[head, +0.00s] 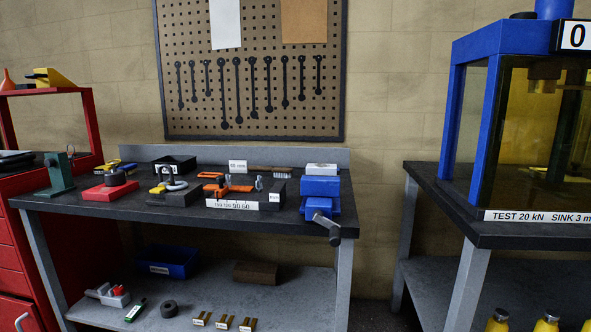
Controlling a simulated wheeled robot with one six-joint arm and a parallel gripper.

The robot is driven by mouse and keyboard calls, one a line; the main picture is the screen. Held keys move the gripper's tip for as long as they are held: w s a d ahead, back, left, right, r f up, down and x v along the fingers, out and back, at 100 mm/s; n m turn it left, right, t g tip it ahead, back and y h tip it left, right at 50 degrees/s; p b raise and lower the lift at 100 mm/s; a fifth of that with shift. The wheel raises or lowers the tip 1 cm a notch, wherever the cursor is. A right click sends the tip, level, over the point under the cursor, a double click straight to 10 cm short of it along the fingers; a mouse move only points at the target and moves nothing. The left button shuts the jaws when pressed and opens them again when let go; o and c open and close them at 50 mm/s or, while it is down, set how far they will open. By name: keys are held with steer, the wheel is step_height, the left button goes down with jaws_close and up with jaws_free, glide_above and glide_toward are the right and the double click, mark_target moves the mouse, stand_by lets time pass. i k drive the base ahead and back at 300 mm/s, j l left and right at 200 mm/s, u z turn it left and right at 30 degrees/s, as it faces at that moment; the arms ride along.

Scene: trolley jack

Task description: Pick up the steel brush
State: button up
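A long, low brown item (268,170) lies at the back of the workbench, right of a white "mm" label. It looks like the steel brush with a wooden back, but it is small here and I cannot be sure. Things in front partly hide it. My gripper does not show in this view.
The dark workbench (110,206) carries a blue vise (320,188) at its right end. An orange tool (228,188) lies on a black block in front of the brown item. A red cabinet (10,225) stands left, a blue-framed press (487,120) right.

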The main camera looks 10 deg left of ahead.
mark_target(278, 172)
steer(key=i+j, duration=0.25)
steer(key=i, duration=0.2)
steer(key=i+j, duration=0.25)
steer(key=i, duration=0.2)
steer(key=i+j, duration=0.25)
steer(key=i, duration=0.2)
steer(key=i+j, duration=0.25)
steer(key=i, duration=0.2)
steer(key=i+j, duration=0.3)
steer(key=i, duration=0.2)
